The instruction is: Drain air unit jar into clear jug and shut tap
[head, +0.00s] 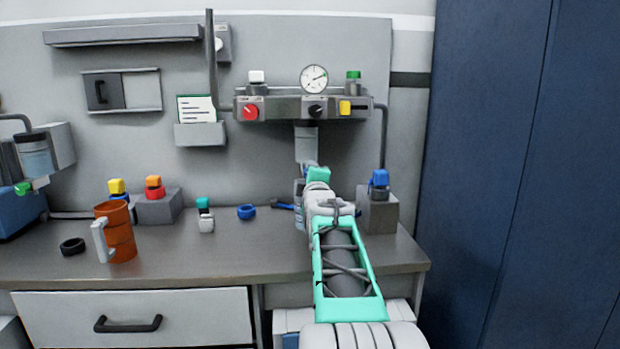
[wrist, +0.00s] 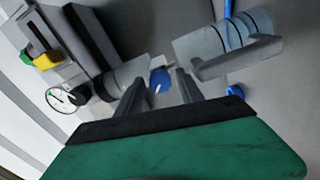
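The air unit (head: 285,108) is on the back panel, with its gauge and knobs. Its grey cylindrical jar (head: 305,145) hangs below; the jar also shows in the wrist view (wrist: 122,82). At the jar's lower end is a blue tap (wrist: 160,79) with a pale lever. The clear jug (wrist: 222,45) stands below the jar, its handle towards me; in the head view it is mostly hidden by my arm. My gripper (wrist: 158,88) is open, its fingers to either side of the tap in the picture. I cannot tell whether they touch it. The liquid level is unclear.
An orange jug (head: 120,235) and a black ring (head: 72,246) are at the bench's left. Small blocks with coloured caps (head: 157,205) and a blue ring (head: 246,212) sit further back. A grey block with a blue cap (head: 378,208) stands right of my arm. The front middle is clear.

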